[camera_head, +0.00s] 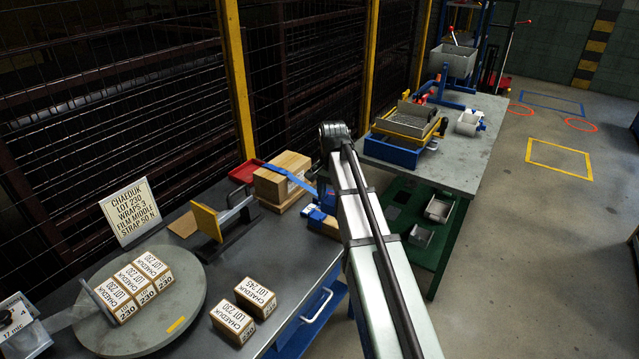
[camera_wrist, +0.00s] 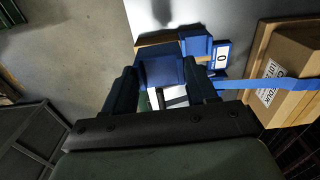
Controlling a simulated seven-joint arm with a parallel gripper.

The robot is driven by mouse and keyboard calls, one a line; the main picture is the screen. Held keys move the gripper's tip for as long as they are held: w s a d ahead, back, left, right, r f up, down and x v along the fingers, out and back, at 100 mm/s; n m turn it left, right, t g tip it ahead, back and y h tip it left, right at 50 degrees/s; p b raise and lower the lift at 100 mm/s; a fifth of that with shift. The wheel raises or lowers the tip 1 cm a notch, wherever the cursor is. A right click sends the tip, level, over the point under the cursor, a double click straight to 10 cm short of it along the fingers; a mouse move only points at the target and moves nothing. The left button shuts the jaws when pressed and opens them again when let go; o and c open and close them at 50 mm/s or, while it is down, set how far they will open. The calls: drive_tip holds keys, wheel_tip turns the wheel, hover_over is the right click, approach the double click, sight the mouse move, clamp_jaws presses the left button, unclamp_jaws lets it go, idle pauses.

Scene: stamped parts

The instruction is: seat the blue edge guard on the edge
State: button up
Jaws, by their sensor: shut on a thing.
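The blue edge guard (camera_wrist: 162,72) shows in the wrist view between the two fingers of my gripper (camera_wrist: 162,88), which is shut on it. In the head view my arm hides the gripper and the guard. The cardboard box (camera_head: 283,178) sits on the dark bench left of my arm, with a blue strap (camera_head: 298,184) running from it to the right. In the wrist view the box (camera_wrist: 296,70) is at the right, apart from the guard, and the strap (camera_wrist: 270,84) runs across it. I cannot tell which box edge is meant.
A blue device with a small "0" display (camera_wrist: 222,56) stands close beside the guard, by the tan block (camera_wrist: 158,40). A yellow-faced plate (camera_head: 206,222), a round turntable (camera_head: 140,325) with labelled boxes, and two loose boxes (camera_head: 256,296) stand further left.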

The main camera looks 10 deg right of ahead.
drive_tip(key=w+a+r+n, duration=0.1)
drive_tip(key=w+a, duration=0.5)
drive_tip(key=w, duration=0.1)
wheel_tip(320, 180, up, 5)
drive_tip(key=m, duration=1.9)
hover_over(275, 159)
drive_tip(key=shift+w+r, duration=0.15)
drive_tip(key=shift+r, duration=0.05)
drive_tip(key=shift+f, duration=0.2)
drive_tip(key=shift+f, duration=3.25)
drive_tip(key=shift+d+f, duration=0.1)
drive_tip(key=shift+f, duration=0.85)
